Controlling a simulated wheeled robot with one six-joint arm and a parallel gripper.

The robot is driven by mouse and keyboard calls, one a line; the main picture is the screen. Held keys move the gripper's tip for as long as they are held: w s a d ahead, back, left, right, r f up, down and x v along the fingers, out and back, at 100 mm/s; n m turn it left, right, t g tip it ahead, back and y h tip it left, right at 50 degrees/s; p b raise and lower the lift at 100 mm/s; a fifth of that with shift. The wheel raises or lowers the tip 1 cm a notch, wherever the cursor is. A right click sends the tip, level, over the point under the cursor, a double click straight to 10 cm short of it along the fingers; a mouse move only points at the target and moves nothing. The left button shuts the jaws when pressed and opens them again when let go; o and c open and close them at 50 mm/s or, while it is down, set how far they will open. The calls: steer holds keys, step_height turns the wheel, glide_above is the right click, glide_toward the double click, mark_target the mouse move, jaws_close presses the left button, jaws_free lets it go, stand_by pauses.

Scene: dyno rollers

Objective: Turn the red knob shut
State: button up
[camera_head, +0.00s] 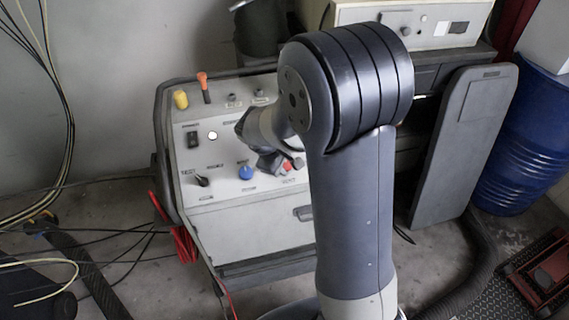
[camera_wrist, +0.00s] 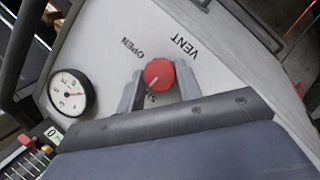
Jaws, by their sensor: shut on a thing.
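The red knob (camera_wrist: 158,71) is on a pale panel in the wrist view. The words OPEN and VENT show above it, and a third label below it is partly hidden. A small pale mark on the knob points down and slightly left, toward that label. My gripper (camera_wrist: 160,82) has one finger on each side of the knob and is shut on it. In the head view, my gripper (camera_head: 276,164) is at the right part of the control panel (camera_head: 222,200), and only a bit of the red knob (camera_head: 287,166) shows beside it.
A round gauge (camera_wrist: 71,93) sits left of the knob in the wrist view. In the head view, a blue knob (camera_head: 245,172), a black knob (camera_head: 202,181), a yellow knob (camera_head: 181,99) and an orange lever (camera_head: 203,85) share the panel. A blue barrel (camera_head: 525,140) stands at right.

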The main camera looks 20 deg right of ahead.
stand_by(0.3)
steer(key=o, duration=1)
steer(key=shift+c, duration=0.2)
steer(key=v, duration=1.1)
steer(key=shift+f, duration=0.15)
steer(key=x, duration=1.1)
